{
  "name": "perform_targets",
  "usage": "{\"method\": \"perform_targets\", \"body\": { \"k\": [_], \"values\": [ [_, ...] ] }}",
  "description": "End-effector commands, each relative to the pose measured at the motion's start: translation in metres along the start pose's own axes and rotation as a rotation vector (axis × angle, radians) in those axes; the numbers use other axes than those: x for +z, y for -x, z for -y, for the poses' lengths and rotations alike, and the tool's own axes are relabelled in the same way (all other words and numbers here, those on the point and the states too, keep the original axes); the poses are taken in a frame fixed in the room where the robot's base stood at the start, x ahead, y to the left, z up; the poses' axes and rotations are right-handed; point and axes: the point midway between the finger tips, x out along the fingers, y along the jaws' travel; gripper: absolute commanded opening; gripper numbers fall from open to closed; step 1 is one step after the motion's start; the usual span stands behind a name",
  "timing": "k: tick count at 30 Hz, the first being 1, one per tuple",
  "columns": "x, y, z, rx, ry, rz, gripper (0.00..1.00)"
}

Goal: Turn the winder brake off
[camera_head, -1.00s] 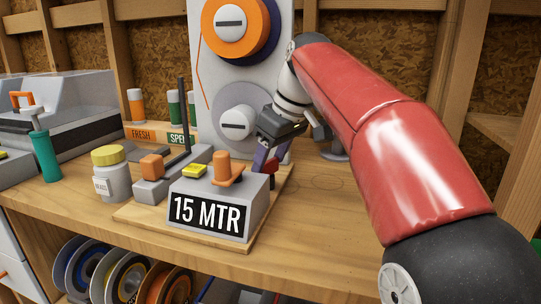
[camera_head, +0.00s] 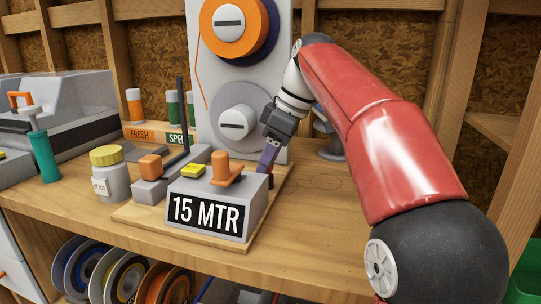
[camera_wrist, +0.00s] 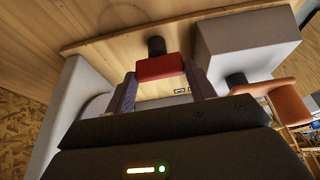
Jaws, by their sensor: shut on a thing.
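A red block (camera_wrist: 160,67) on a short black post shows between my fingers in the wrist view. It looks like the brake's handle, though no label on it shows. My gripper (camera_wrist: 160,82) is shut on it, with a purplish finger on each side. In the head view my gripper (camera_head: 267,160) reaches down behind the right side of the grey "15 MTR" box (camera_head: 250,215), and the red block is mostly hidden there. The winder's grey panel (camera_head: 280,75) stands behind, carrying an orange spool (camera_head: 263,35) and a grey spool (camera_head: 240,108).
The box carries an orange lever (camera_head: 227,168) and a yellow button (camera_head: 194,171). A yellow-lidded jar (camera_head: 112,180) and a grey unit with an orange block (camera_head: 151,167) stand to the left.

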Motion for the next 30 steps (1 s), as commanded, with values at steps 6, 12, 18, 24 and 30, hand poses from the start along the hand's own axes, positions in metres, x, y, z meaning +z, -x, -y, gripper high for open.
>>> {"method": "perform_targets", "body": {
  "k": [6, 12, 18, 24, 30],
  "values": [
    [-0.001, 0.0, 0.0, 0.002, 0.001, -0.002, 0.58],
    [-0.001, 0.0, 0.0, 0.001, 0.0, -0.001, 0.76],
    [0.0, 0.001, 0.0, 0.001, -0.001, 0.0, 0.76],
    [0.0, 0.017, -0.001, 0.003, -0.001, -0.002, 0.76],
    [-0.001, 0.049, -0.001, 0.004, 0.0, -0.002, 0.76]
  ]
}}
